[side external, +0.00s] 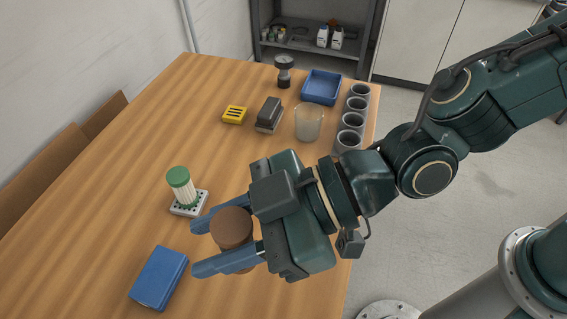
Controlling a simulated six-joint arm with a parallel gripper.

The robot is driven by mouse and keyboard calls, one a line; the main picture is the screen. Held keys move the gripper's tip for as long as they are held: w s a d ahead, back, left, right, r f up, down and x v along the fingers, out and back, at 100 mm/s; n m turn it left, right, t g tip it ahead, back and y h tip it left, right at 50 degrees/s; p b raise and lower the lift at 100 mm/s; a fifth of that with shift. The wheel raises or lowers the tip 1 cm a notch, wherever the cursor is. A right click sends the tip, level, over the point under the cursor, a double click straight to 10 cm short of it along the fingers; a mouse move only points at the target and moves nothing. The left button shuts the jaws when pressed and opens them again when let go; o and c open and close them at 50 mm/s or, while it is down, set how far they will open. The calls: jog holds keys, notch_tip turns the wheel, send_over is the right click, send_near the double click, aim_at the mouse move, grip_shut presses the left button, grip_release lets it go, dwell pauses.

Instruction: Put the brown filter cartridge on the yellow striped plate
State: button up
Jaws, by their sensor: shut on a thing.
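The brown filter cartridge (232,225) is between the two blue fingers of my gripper (200,248), which is shut on it. Its round brown top faces up, and its lower part is partly hidden by the near finger. Whether its bottom touches the table cannot be told. The yellow striped plate (234,115), small with dark stripes, lies flat on the table farther back, well apart from my gripper. Nothing stands on it.
A blue box (159,278) lies in front. A grey block (269,114), glass beaker (309,123), blue tray (321,88) and several grey cups (350,121) stand at the back.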

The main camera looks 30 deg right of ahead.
jog(key=shift+w, duration=0.15)
jog(key=w+m+t+h, duration=0.1)
jog(key=w+m+t, duration=0.1)
jog(key=w, duration=0.9)
notch_tip(320, 180, up, 2)
jog(key=m+t+h, duration=0.7)
jog(key=m, duration=0.2)
send_over(230, 109)
notch_tip(230, 109, down, 16)
jog(key=shift+s+r, duration=0.1)
jog(key=shift+r, duration=0.1)
jog(key=shift+f, duration=2.15)
jog(key=shift+f, duration=0.15)
